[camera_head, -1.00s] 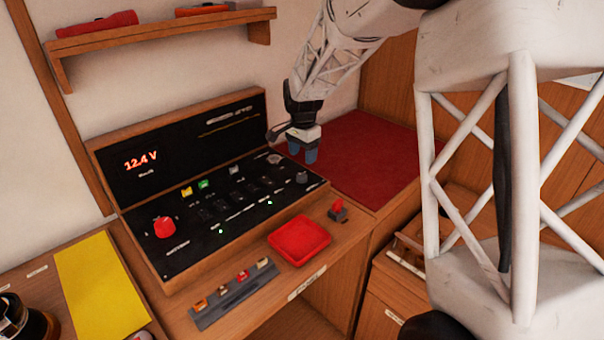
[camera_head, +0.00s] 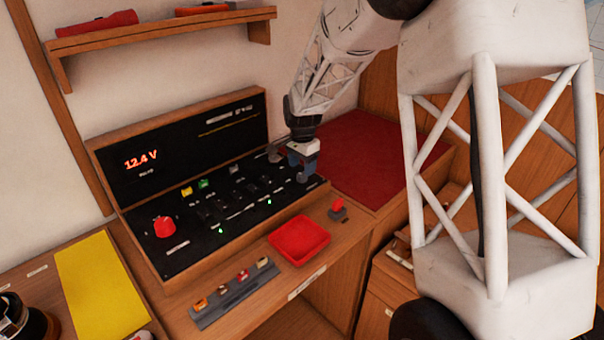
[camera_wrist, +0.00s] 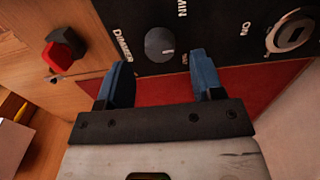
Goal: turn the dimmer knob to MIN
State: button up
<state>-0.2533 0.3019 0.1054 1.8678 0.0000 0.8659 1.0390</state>
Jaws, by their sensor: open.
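The dimmer knob (camera_wrist: 160,44) is a round dark grey knob on the black panel (camera_wrist: 215,20), beside the word DIMMER. Its pale pointer mark points to the right in the wrist view, towards a small label I cannot read clearly. The MIN label (camera_wrist: 182,8) is at the upper right of the knob. My gripper (camera_wrist: 160,62) is open and empty, with one blue finger towards each side of the knob, not closed on it. In the head view my gripper (camera_head: 303,164) is over the panel's right end and partly hides the knob.
A round metal switch (camera_wrist: 292,35) marked ON is close to the right. A red-capped switch (camera_head: 338,206) is on the wood ledge beside a red tray (camera_head: 299,240). A large red knob (camera_head: 164,227) is at the panel's left. A red mat (camera_head: 368,160) lies behind.

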aim_at(302, 174)
jog(key=shift+f, duration=1.65)
jog(key=c, duration=0.9)
